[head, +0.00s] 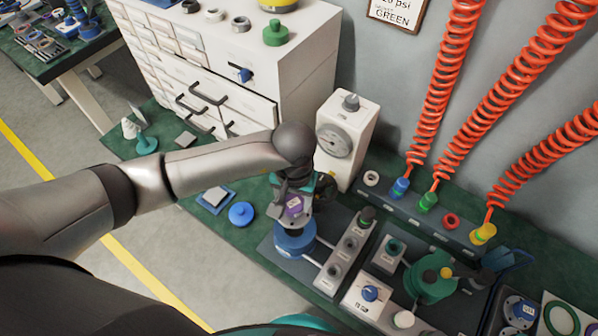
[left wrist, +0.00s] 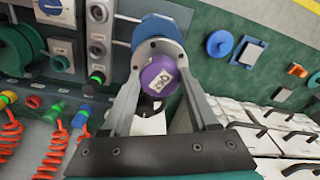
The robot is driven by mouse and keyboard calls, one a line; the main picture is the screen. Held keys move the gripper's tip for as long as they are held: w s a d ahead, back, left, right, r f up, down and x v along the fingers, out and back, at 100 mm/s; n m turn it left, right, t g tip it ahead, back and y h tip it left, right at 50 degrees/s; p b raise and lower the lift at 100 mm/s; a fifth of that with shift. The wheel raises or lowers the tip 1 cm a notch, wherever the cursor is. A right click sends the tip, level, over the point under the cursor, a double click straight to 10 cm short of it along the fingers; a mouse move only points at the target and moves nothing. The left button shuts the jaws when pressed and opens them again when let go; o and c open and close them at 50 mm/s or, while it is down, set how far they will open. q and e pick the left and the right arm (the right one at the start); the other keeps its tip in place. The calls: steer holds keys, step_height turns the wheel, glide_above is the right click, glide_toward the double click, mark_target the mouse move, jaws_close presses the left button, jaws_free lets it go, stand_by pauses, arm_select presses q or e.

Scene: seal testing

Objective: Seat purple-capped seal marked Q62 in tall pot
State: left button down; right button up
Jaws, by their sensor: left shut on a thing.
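The purple-capped seal (head: 294,205) is held by my left gripper (head: 293,212). In the left wrist view the purple cap (left wrist: 158,76) has a white label that appears to read Q62, and the two fingers of my left gripper (left wrist: 161,62) stand on either side of it. The blue pot (head: 295,242) with a grey bolted rim is directly under the seal; it also shows in the left wrist view (left wrist: 158,30). The cap hides the pot's mouth, so I cannot tell whether the seal is inside or just above it. My right gripper is not in view.
A valve block (head: 345,258) stands right of the pot, with a green pot (head: 432,280) farther right. A blue lid (head: 241,214) lies to the left on the green bench. A gauge box (head: 345,135) and a drawer cabinet (head: 235,70) stand behind. Red coiled hoses (head: 440,95) hang at right.

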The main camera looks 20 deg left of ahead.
mark_target(295, 219)
arm_select(q)
steer(key=shift+d+f, duration=0.15)
steer(key=shift+f, duration=0.2)
steer(key=shift+f+b, duration=0.4)
steer(key=shift+f, duration=0.2)
steer(key=shift+f+b, duration=1.6)
steer(key=shift+f, duration=0.45)
steer(key=shift+f+b, duration=1.4)
steer(key=shift+b, duration=0.2)
steer(key=shift+c, duration=0.4)
jaws_free()
steer(key=shift+s, duration=0.1)
